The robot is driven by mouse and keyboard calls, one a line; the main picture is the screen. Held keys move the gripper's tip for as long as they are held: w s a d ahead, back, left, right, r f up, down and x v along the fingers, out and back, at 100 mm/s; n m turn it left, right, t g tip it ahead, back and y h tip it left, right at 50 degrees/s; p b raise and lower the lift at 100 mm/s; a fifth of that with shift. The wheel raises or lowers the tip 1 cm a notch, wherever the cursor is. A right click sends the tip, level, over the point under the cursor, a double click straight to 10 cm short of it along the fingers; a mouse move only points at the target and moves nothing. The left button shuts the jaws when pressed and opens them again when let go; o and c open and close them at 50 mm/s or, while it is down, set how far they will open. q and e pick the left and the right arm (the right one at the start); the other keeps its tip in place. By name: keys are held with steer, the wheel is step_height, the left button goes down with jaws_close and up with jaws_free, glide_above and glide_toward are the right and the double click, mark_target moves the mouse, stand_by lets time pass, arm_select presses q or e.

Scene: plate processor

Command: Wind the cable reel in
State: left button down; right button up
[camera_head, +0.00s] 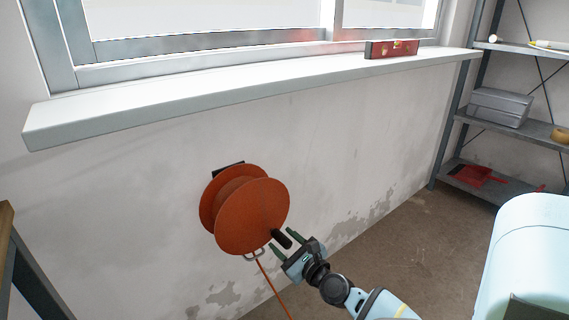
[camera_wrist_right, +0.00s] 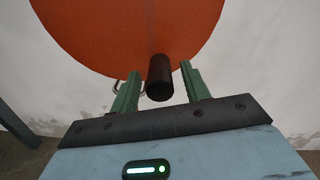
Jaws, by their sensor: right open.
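The orange cable reel (camera_head: 252,216) is mounted on the wall below the window sill. Its orange cable (camera_head: 272,284) hangs down from it. A dark crank handle (camera_head: 282,240) sticks out from the lower right of its front disc. My right gripper (camera_head: 281,243) is open at the handle. In the right wrist view the handle (camera_wrist_right: 159,79) stands between the two green fingers of the right gripper (camera_wrist_right: 160,88), with gaps on both sides. The reel's disc (camera_wrist_right: 130,30) fills the top of that view. My left gripper is not in view.
A white window sill (camera_head: 250,90) runs above the reel, with a red spirit level (camera_head: 391,49) on it. A metal shelf unit (camera_head: 505,140) with a grey box (camera_head: 499,107) stands at the right. The floor (camera_head: 400,225) by the wall is clear.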

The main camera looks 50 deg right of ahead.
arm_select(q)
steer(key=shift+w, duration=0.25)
arm_select(e)
steer(key=shift+v, duration=3.8)
